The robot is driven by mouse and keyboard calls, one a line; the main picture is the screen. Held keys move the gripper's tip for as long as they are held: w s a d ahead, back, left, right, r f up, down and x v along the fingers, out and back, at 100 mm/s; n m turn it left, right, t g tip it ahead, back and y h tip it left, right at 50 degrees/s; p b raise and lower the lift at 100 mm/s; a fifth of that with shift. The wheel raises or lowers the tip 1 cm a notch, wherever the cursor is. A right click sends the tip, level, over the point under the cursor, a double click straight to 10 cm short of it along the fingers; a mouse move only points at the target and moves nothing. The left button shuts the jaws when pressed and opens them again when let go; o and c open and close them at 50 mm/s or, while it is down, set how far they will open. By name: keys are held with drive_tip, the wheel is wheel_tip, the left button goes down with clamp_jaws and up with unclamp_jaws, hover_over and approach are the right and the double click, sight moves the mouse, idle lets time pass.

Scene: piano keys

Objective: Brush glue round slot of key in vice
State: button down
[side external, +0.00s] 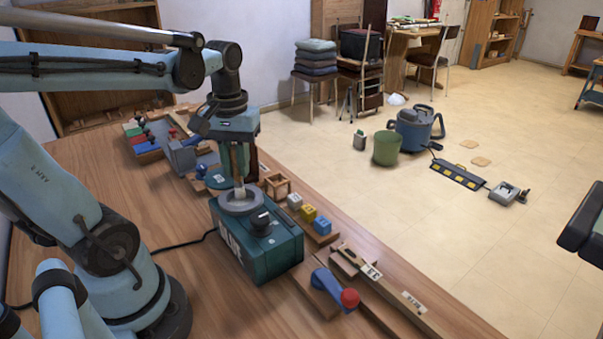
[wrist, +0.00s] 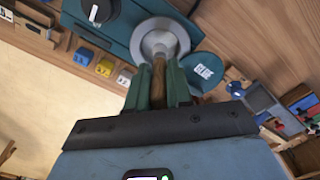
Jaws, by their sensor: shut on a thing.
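My gripper (side external: 240,170) is shut on a brush with a wooden handle (wrist: 158,82) and points down. The brush's pale lower end (side external: 240,193) is at the mouth of the glue pot, a grey metal ring (side external: 228,205) in a teal box (side external: 283,247). In the wrist view the pot (wrist: 178,38) lies just past my fingertips (wrist: 157,70); I cannot tell how deep the bristles sit. A round teal lid marked GLUE (wrist: 205,72) lies beside the pot. A grey block that looks like the vice (side external: 182,157) stands behind it; a key in it cannot be made out.
A blue-handled tool with a red knob (side external: 334,290) and long wooden strips (side external: 385,287) lie nearer. A tray of coloured pieces (side external: 148,140) is at the back left.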

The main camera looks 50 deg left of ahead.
sight(234, 148)
drive_tip(key=shift+r, duration=2.2)
